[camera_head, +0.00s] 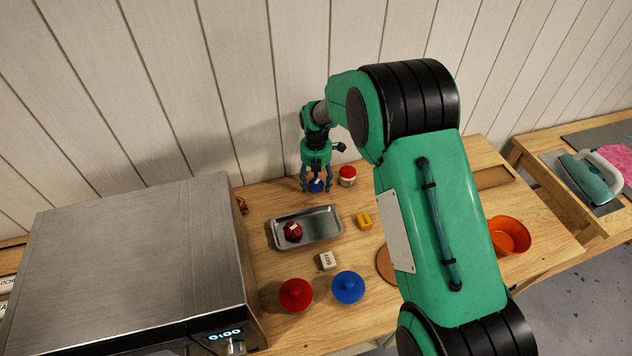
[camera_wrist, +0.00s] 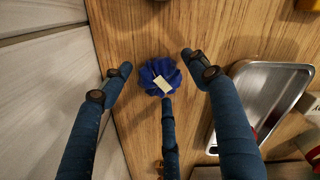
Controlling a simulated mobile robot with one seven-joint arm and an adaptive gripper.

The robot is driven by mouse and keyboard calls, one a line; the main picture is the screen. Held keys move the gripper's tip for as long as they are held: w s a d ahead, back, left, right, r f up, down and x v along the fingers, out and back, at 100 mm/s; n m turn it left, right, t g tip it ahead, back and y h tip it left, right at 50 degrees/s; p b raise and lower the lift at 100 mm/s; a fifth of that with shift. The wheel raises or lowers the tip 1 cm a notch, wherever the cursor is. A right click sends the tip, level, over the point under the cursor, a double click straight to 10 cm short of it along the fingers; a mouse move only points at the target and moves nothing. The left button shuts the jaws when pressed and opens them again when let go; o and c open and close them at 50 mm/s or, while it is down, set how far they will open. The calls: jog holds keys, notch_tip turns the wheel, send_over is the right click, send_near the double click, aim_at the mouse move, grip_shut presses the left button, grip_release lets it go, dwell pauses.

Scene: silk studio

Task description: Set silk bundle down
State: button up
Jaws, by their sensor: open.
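A blue silk bundle (camera_head: 317,187) with a pale tag sits on the wooden table near the back wall. In the wrist view the blue bundle (camera_wrist: 160,76) rests on the wood. My gripper (camera_head: 316,183) is right over it, fingers pointing down. In the wrist view my gripper (camera_wrist: 160,82) has its fingers spread around the bundle. The side fingers stand apart from it; the lower fingertip is very close, and I cannot tell whether it touches. A red bundle (camera_head: 293,231) with a tag lies in the metal tray (camera_head: 322,238).
A red-and-white jar (camera_head: 347,175) stands just right of my gripper. A yellow block (camera_head: 364,221), a pale block (camera_head: 327,261), a red lidded pot (camera_head: 296,294) and a blue lidded pot (camera_head: 348,287) stand nearer. A large metal appliance (camera_head: 130,250) is left; an orange bowl (camera_head: 507,236) is right.

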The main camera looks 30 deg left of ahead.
aim_at(316, 181)
jog(key=shift+r, duration=0.1)
notch_tip(316, 181, up, 12)
jog(key=shift+p, duration=0.4)
dwell(0.3)
dwell(0.5)
jog(key=shift+r, duration=0.1)
